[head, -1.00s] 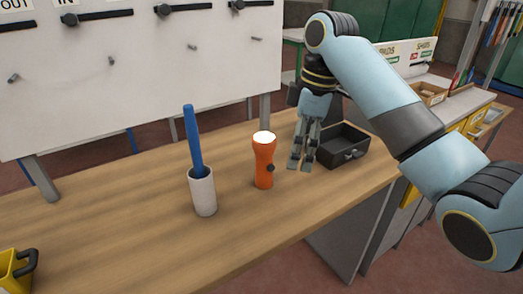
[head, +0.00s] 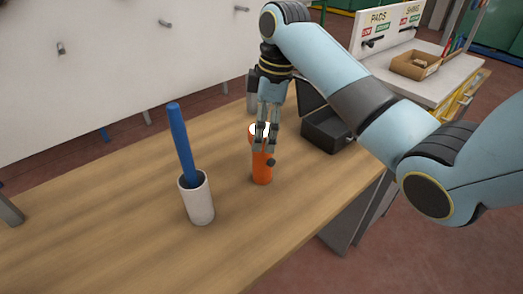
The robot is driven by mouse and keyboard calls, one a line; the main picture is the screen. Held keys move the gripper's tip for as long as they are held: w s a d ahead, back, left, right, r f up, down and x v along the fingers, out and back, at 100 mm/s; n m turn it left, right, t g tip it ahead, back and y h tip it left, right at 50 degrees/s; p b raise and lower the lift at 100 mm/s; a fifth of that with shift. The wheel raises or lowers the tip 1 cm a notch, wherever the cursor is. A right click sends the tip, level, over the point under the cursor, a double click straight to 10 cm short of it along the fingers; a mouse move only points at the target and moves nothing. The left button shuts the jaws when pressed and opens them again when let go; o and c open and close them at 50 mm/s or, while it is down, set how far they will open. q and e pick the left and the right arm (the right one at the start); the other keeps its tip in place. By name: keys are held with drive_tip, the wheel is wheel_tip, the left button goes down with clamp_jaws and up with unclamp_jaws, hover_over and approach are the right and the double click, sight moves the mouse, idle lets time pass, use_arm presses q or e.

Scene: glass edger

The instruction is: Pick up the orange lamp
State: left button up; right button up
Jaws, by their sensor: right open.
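The orange lamp (head: 262,173) stands upright on the wooden bench, with its white top facing up and a dark knob on its side. My right gripper (head: 265,147) points down in front of the lamp's upper part in the picture and hides some of it. Its fingers are open. I cannot tell whether they are around the lamp or only in line with it, and I see no clear contact. My left gripper does not show.
A white cup (head: 197,200) with a blue stick (head: 181,145) stands left of the lamp. A dark open box (head: 325,132) stands behind and to the right. The wooden bench (head: 115,180) is clear at left. A white panel (head: 90,70) rises behind it.

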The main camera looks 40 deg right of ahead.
sight(262, 156)
drive_tip(key=shift+w+f, duration=0.15)
drive_tip(key=shift+f, duration=0.2)
drive_tip(key=f, duration=0.3)
drive_tip(key=w+f+p, duration=0.1)
drive_tip(key=f, duration=0.1)
drive_tip(key=shift+c, duration=0.7)
drive_tip(key=shift+s, duration=0.1)
drive_tip(key=c, duration=0.4)
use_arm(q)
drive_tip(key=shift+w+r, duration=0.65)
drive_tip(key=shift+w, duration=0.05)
use_arm(e)
drive_tip(key=c, duration=0.9)
drive_tip(key=shift+c, duration=0.2)
